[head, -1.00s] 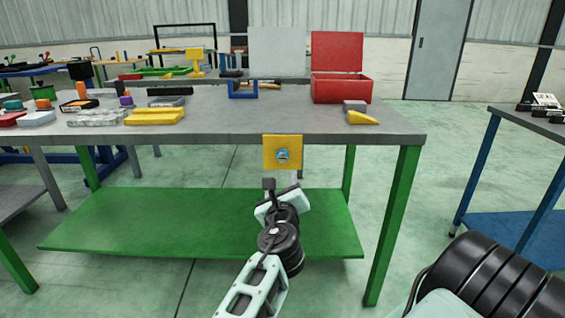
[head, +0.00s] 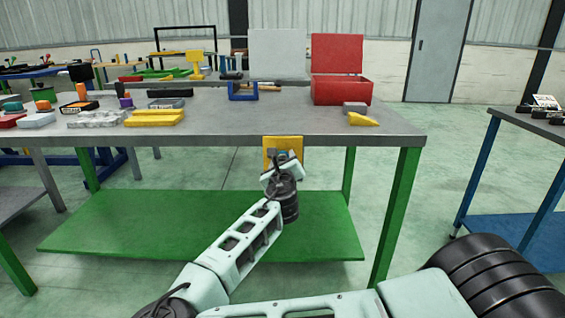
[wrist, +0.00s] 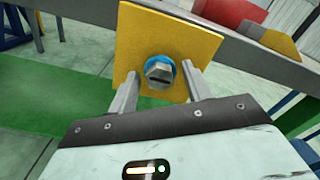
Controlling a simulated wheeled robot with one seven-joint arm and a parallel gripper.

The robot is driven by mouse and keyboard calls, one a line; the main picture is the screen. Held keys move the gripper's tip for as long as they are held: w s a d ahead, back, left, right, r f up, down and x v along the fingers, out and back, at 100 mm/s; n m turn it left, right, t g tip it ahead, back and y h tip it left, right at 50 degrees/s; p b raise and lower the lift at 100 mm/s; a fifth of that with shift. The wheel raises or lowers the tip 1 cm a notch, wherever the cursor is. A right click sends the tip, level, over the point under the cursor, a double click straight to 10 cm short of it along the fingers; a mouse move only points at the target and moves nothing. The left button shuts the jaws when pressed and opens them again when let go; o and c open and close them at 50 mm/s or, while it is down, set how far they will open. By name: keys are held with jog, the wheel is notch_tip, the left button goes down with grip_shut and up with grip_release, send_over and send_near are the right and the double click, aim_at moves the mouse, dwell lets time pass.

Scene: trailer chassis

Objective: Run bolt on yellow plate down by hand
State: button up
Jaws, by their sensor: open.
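The yellow plate (head: 269,142) hangs at the front edge of the workbench, and my wrist partly covers it in the head view. In the wrist view the yellow plate (wrist: 190,40) is tilted and carries a grey hex-head bolt (wrist: 159,72) with a dark slot across its head. A blue ring (wrist: 174,66) shows around the bolt behind its head. My gripper (wrist: 160,86) is open, with one finger to the left of the bolt head and one to the right. Gaps show between the fingers and the head. In the head view the bolt is hidden.
The grey workbench (head: 330,124) has a green lower shelf (head: 110,225) below. A red toolbox (head: 342,90), a yellow wedge (head: 362,119) and yellow blocks (head: 155,118) lie on top. A blue-legged table (head: 487,150) stands at right, with open floor between.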

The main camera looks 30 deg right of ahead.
jog(key=c, duration=1)
jog(key=shift+m, duration=0.3)
